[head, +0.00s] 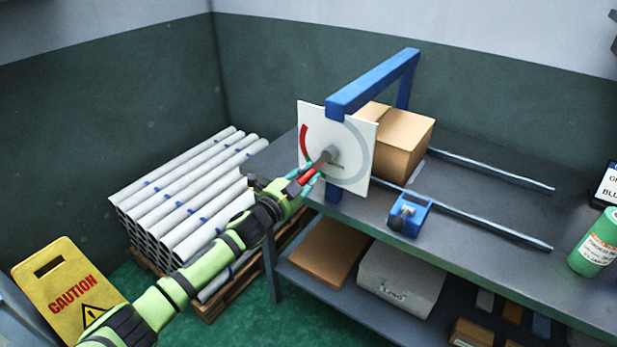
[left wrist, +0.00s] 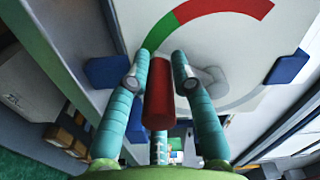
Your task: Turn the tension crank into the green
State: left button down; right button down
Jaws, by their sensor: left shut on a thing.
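A white dial plate (head: 348,118) hangs on a blue frame (head: 375,82) at the table's left end. It carries a red arc (head: 304,143) at its left; the left wrist view shows a red arc (left wrist: 215,8) joined to a green one (left wrist: 160,30). The tension crank (head: 326,159) projects from the plate's middle, its grey part (left wrist: 212,78) partly behind a finger in the left wrist view. My left gripper (head: 306,177) is shut on the crank's red handle (left wrist: 158,95), teal fingers on either side. Whether a pointer lies in the green cannot be told.
A cardboard box (head: 405,138) stands behind the plate, with metal rails (head: 480,217) and a blue clamp-like block (head: 409,214) to its right. Stacked pipes (head: 185,190) and a yellow caution sign (head: 62,282) are at the left. A green bottle (head: 597,243) stands far right.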

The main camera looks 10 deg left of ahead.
pick_arm(q)
jog(key=shift+w+a+r, duration=0.1)
jog(key=shift+r, duration=0.15)
jog(key=c, duration=1.1)
grip_release()
jog(key=shift+f, duration=0.15)
jog(key=v, duration=1.2)
